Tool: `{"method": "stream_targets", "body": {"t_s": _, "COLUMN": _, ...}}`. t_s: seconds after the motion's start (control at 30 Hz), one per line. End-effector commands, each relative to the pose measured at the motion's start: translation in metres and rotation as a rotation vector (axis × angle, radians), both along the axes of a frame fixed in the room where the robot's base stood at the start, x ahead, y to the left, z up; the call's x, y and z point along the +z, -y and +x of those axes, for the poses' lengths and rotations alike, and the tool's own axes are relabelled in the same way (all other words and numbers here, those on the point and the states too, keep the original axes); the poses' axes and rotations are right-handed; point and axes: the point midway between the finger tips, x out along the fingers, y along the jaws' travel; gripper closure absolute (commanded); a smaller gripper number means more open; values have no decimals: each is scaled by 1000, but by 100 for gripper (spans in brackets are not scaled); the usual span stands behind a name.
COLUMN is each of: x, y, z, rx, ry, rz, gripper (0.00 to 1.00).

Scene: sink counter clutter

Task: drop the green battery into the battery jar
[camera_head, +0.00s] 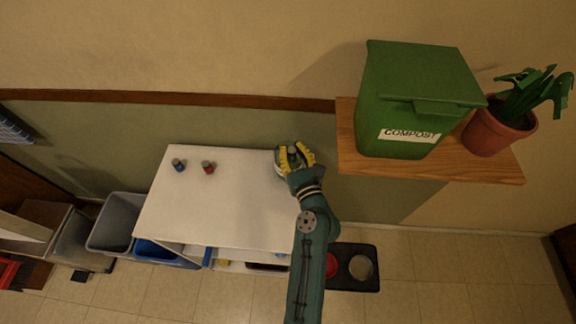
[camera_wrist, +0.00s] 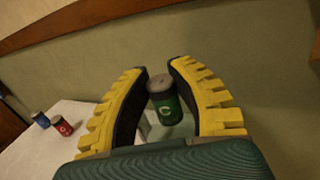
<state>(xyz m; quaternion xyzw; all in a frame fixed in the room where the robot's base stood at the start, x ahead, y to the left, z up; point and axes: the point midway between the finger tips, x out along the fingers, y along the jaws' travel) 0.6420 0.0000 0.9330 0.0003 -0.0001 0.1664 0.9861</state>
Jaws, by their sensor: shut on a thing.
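My gripper (camera_wrist: 160,78) has yellow ribbed fingers and is shut on the green battery (camera_wrist: 166,108). The battery has a grey top and a pale letter C, and it is upright between the fingers. In the head view my gripper (camera_head: 296,152) is at the right back corner of the white counter. A pale, clear-looking rim, likely the battery jar (camera_head: 279,163), shows beside and below the fingers. It is mostly hidden by the gripper, so I cannot tell whether the battery is over or inside it.
A blue battery (camera_head: 178,165) and a red battery (camera_head: 209,167) stand on the white counter (camera_head: 215,210), left of my gripper. A wooden shelf (camera_head: 440,170) with a green compost bin (camera_head: 400,100) and a potted plant (camera_head: 490,132) is close on the right. The counter's middle is clear.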

Motion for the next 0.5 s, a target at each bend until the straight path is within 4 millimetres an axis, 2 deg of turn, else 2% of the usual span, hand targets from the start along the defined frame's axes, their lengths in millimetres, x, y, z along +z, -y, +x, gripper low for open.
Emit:
{"method": "stream_targets", "body": {"t_s": 0.07, "x": 2, "y": 0, "z": 0, "rx": 0, "ry": 1, "rz": -1, "gripper": 100}}
{"method": "stream_targets", "body": {"t_s": 0.1, "x": 2, "y": 0, "z": 0, "rx": 0, "ry": 1, "rz": -1, "gripper": 76}}
{"method": "stream_targets", "body": {"t_s": 0.27, "x": 1, "y": 0, "z": 0, "rx": 0, "ry": 1, "rz": 0, "gripper": 47}}
{"method": "stream_targets", "body": {"t_s": 0.5, "x": 0, "y": 0, "z": 0, "rx": 0, "ry": -1, "rz": 0, "gripper": 47}}
